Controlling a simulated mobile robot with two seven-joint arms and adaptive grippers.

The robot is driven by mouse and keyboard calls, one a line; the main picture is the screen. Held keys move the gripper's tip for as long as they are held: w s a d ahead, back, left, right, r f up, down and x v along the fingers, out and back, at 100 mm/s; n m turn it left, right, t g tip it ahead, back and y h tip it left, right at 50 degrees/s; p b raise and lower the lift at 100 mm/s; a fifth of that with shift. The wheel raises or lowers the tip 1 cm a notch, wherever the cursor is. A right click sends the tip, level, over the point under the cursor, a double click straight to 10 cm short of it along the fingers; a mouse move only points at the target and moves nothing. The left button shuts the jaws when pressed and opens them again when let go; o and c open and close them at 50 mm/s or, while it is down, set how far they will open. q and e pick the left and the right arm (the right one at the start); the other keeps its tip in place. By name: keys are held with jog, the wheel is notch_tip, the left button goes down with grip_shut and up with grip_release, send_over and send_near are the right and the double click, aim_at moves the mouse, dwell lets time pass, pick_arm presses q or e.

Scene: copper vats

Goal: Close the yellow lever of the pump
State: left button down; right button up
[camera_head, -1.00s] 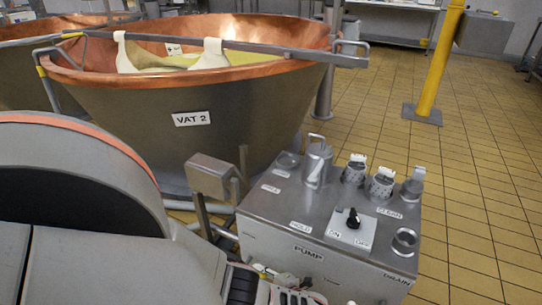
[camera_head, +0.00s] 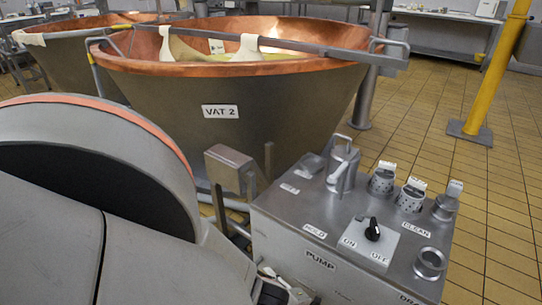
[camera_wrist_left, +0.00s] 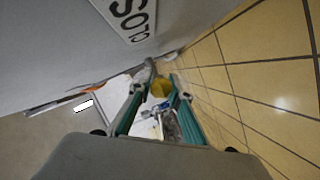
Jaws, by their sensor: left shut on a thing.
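The pump (camera_head: 330,262) is a grey metal box with PUMP on its front, at the lower right of the head view. My left gripper (camera_head: 278,292) is at the bottom edge of that view, low by the pump's front left, mostly cut off and hidden behind my arm. In the left wrist view, its two teal-edged fingers (camera_wrist_left: 158,100) are shut on the yellow lever (camera_wrist_left: 160,89), a small yellow piece between the fingertips. The lever cannot be seen in the head view. My right gripper is not in view.
A black switch knob (camera_head: 373,229) sits on the pump's top among several metal fittings. The copper-rimmed VAT 2 (camera_head: 170,90) stands behind. A yellow post (camera_head: 497,70) stands at the right. Tiled floor (camera_head: 500,210) right of the pump is clear.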

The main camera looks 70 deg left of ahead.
pick_arm(q)
jog(key=shift+s+f, duration=0.1)
jog(key=shift+s, duration=0.1)
jog(key=c, duration=2.1)
grip_release()
jog(key=shift+a, duration=0.1)
jog(key=shift+w, duration=0.1)
jog(key=shift+v, duration=3.8)
